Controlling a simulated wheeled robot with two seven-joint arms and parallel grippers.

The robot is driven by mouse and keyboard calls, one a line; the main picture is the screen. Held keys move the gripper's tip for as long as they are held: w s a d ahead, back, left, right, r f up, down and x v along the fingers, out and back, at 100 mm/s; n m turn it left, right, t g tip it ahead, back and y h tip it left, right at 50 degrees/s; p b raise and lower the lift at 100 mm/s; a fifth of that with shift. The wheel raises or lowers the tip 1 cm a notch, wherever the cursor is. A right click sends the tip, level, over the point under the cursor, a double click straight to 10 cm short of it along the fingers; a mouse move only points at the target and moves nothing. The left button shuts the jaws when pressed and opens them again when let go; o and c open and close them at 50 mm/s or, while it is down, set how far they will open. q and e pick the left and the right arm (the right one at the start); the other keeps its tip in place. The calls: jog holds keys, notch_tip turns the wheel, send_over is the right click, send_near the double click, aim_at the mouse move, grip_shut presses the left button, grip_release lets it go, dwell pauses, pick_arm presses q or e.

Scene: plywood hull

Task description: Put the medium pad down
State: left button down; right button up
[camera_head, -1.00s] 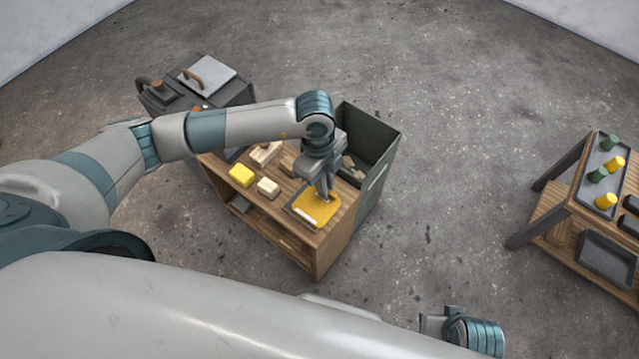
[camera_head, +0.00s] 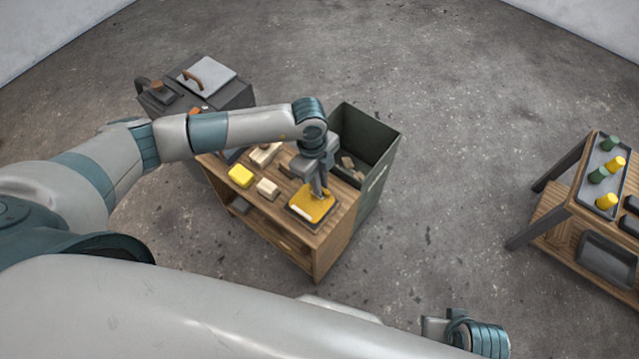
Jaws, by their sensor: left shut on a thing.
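The orange-yellow pad (camera_head: 313,209), which I take as the medium pad, is at the dark shallow tray (camera_head: 293,210) near the front right corner of the wooden workbench (camera_head: 322,243). A pale strip shows along its front left edge. My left gripper (camera_head: 320,193) points down and is shut on the pad from above. The pad lies over the tray; I cannot tell whether it touches the bottom. The fingertips are small and partly hidden. My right gripper (camera_head: 434,326) is low in the picture, away from the bench, and its fingers are not clear.
A yellow block (camera_head: 240,176), a pale block (camera_head: 267,188) and another pale block (camera_head: 263,154) stand on the bench. A dark green open bin (camera_head: 378,172) adjoins its right side. A second table (camera_head: 565,205) with green and yellow cylinders stands far right, with clear floor between.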

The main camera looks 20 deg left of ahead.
pick_arm(q)
jog(key=shift+f, duration=0.4)
pick_arm(e)
jog(key=shift+w+r, duration=0.15)
jog(key=shift+r, duration=0.2)
pick_arm(q)
jog(key=shift+f, duration=0.2)
jog(key=c, duration=1.9)
grip_release()
jog(key=shift+o, duration=0.4)
pick_arm(e)
jog(key=shift+s+f, duration=0.25)
jog(key=shift+s, duration=0.1)
pick_arm(q)
jog(key=shift+r, duration=0.1)
